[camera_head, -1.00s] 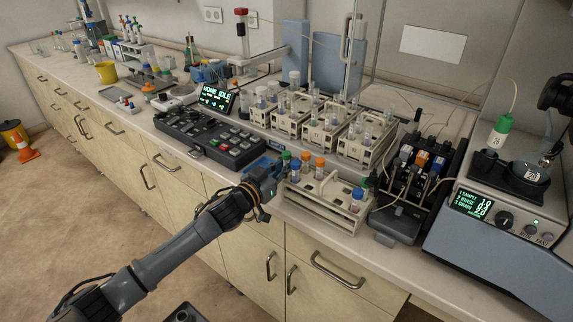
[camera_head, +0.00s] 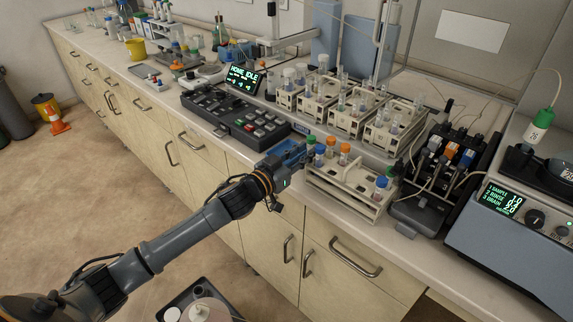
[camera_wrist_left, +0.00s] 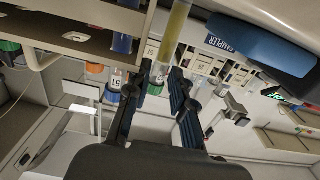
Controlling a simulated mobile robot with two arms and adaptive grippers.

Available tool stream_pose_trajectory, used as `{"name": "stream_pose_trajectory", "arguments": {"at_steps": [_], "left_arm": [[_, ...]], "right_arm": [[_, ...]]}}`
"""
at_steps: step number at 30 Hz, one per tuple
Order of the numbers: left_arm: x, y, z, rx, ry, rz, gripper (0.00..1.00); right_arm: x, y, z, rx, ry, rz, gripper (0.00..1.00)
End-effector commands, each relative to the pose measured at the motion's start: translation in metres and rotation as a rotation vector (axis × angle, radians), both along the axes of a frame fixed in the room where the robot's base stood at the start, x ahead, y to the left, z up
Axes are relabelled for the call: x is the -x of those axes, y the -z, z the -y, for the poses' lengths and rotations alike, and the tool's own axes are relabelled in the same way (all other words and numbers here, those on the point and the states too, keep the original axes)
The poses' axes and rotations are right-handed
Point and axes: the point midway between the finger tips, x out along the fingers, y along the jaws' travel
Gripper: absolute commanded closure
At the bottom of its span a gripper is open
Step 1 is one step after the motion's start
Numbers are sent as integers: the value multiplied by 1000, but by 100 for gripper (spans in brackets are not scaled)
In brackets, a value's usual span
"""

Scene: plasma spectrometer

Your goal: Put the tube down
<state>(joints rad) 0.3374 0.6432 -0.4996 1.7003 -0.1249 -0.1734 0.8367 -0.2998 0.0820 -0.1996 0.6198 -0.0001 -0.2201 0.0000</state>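My left gripper (camera_head: 304,151) is at the left end of the white tube rack (camera_head: 347,196) on the bench. In the left wrist view its fingers (camera_wrist_left: 161,72) close around a tube with yellowish liquid (camera_wrist_left: 178,22) and a green cap; the cap also shows in the head view (camera_head: 311,140). This tube appears just outside the rack's edge (camera_wrist_left: 60,36) in the wrist view; its lower end is out of frame. My right gripper is not in view.
Several beige racks with vials (camera_head: 349,113) stand behind. A black keypad panel (camera_head: 236,120) lies to the left. A pump block (camera_head: 440,168) and a grey instrument (camera_head: 502,232) stand to the right. A narrow bench strip is free in front of the rack.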

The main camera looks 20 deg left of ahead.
Motion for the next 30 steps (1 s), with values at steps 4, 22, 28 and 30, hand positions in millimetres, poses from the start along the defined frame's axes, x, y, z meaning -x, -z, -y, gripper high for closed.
{"name": "stream_pose_trajectory", "arguments": {"at_steps": [4,22,28,30], "left_arm": [[34,4,-13,1,0,-4,77],[82,0,-30,1,-1,0,77],[85,17,-24,6,-13,-17,77],[90,42,-16,3,-31,-41,77]], "right_arm": [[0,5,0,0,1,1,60],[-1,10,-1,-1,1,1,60],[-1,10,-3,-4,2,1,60],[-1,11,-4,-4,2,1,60]]}}
